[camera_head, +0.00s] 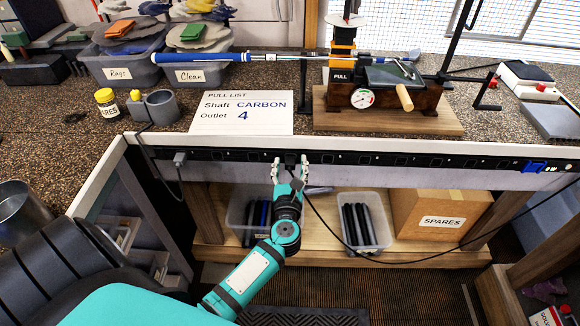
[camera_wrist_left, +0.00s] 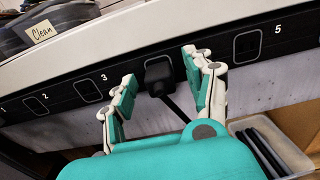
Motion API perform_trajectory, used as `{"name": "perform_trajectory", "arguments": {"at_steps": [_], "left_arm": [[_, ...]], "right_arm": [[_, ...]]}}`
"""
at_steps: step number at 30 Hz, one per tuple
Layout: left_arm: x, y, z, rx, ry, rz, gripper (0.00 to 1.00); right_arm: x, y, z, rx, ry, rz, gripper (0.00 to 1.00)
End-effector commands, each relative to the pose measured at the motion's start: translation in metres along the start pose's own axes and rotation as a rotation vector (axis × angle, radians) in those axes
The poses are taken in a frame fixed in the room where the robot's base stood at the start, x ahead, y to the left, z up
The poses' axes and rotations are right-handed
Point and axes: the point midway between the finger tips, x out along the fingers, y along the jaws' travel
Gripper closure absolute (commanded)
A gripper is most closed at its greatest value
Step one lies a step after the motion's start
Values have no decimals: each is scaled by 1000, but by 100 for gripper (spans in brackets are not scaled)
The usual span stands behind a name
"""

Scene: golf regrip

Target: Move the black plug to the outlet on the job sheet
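The job sheet (camera_head: 242,113) lies on the bench and reads Shaft CARBON, Outlet 4. The black plug (camera_wrist_left: 158,76) sits at the outlet strip between the outlets marked 3 (camera_wrist_left: 88,90) and 5 (camera_wrist_left: 247,45). Its own outlet number is not visible, and I cannot tell how deep it sits. My left gripper (camera_head: 290,166) is open, with one finger on each side of the plug and visible gaps to it. It also shows in the left wrist view (camera_wrist_left: 162,85). The plug's black cable (camera_head: 348,243) hangs down and runs right. My right gripper is not in view.
A grey plug (camera_head: 180,158) is at the strip's left end and a blue part (camera_head: 535,166) at its right. Below stand clear bins (camera_head: 383,246) and a SPARES box (camera_head: 440,222). A golf club (camera_head: 205,58) lies across the tool (camera_head: 385,100) on the bench.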

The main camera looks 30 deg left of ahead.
Motion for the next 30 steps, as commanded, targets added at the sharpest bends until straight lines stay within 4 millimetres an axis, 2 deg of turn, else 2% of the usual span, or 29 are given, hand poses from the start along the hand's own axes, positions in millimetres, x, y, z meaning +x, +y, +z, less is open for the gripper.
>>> {"name": "perform_trajectory", "arguments": {"at_steps": [7,11,21,25,30], "left_arm": [[-2,0,-1,0,1,0,46],[-14,0,-2,-1,4,-1,46],[-84,0,-2,0,4,0,46],[-105,0,-1,0,3,0,46],[-118,0,0,0,1,0,46]], "right_arm": [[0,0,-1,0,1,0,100],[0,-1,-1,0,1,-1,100],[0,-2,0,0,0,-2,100],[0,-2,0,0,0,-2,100],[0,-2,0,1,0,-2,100]]}}
